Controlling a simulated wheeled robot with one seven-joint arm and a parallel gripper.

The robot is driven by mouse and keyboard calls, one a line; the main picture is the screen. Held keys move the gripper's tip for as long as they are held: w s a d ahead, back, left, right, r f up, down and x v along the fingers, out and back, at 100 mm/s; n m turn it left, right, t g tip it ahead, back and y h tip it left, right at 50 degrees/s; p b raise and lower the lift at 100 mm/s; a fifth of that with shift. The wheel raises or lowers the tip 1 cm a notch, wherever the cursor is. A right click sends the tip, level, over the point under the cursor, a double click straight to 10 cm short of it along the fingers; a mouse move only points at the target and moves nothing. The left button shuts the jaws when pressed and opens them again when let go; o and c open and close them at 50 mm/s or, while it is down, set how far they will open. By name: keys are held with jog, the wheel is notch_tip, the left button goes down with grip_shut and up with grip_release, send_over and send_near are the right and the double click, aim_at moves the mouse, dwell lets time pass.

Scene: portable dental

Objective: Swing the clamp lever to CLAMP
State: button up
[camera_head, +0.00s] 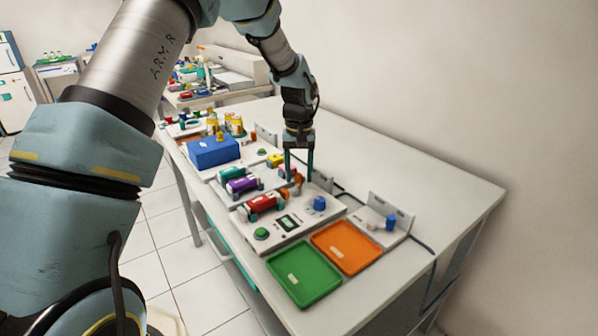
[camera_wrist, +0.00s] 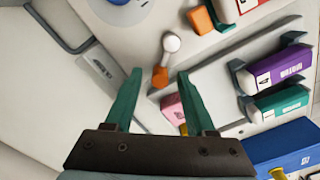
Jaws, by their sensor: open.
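A small lever with a white round knob (camera_wrist: 171,43) and an orange end (camera_wrist: 160,76) shows in the wrist view. I take it to be the clamp lever. My gripper (camera_wrist: 159,74) is open, with its two teal fingers on either side of the orange end; I cannot tell whether either touches it. In the head view my gripper (camera_head: 298,178) points straight down over the bench devices, and an orange bit shows between its fingers. No CLAMP marking is readable.
A red cartridge (camera_head: 265,203) and a purple cartridge (camera_head: 242,184) lie in holders nearby. A blue box (camera_head: 213,151) stands behind. A green tray (camera_head: 303,276) and an orange tray (camera_head: 346,247) are in front. The table's right side (camera_head: 425,180) is clear up to the wall.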

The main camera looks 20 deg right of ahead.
jog(key=shift+f, duration=0.1)
jog(key=shift+c, duration=0.3)
grip_shut()
